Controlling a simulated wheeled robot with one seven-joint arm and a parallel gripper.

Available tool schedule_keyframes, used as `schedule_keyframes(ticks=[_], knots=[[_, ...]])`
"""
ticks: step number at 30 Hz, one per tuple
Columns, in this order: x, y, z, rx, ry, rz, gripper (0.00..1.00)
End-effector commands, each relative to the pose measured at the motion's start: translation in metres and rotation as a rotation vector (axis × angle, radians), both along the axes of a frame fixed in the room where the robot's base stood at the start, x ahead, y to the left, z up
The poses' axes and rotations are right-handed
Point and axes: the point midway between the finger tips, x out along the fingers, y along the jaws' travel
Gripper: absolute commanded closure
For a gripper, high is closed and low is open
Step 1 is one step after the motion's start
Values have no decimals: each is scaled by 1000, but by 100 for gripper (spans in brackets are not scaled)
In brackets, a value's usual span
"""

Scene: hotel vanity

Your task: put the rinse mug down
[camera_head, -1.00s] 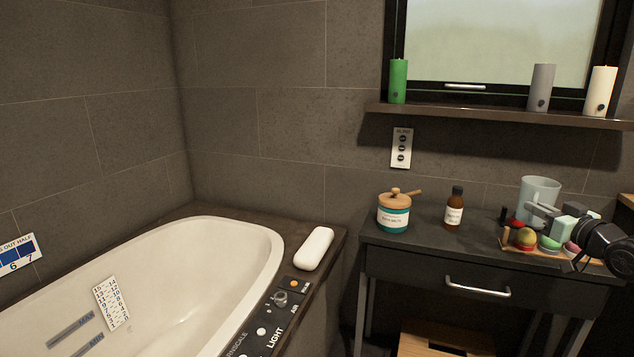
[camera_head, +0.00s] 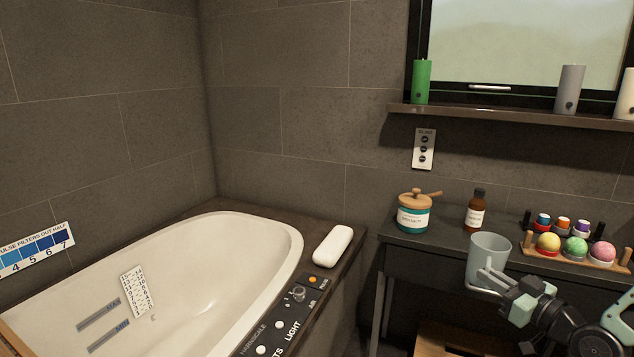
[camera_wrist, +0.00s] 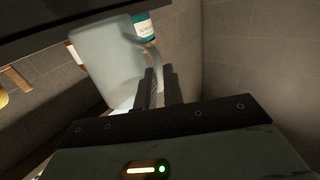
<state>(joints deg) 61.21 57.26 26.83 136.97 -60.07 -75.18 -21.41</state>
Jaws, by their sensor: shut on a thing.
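The rinse mug (camera_head: 488,256) is a pale translucent grey-blue cup. It looks upright in the head view, in front of the vanity table (camera_head: 425,243). My gripper (camera_head: 488,289) is shut on the mug's handle at its lower side. In the wrist view the mug (camera_wrist: 108,62) is beyond the fingers (camera_wrist: 163,88), with its handle between them. The mug covers part of the table's front edge, and I see no surface touching its base.
A teal-labelled jar (camera_head: 413,213) and a brown bottle (camera_head: 475,211) stand on the table. A wooden tray (camera_head: 570,258) holds coloured balls at right. The bathtub rim (camera_head: 290,235) carries a white bar (camera_head: 333,246) and a control panel (camera_head: 290,305).

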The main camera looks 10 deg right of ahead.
Motion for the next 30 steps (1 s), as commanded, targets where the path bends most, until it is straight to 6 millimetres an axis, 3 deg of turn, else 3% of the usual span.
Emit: schedule_keyframes(ticks=[1,6,17,30], knots=[[-2,16,-9,6,2,25,100],[-8,54,-32,4,1,81,100],[-18,113,-67,1,0,170,100],[-20,111,-58,3,0,142,100]])
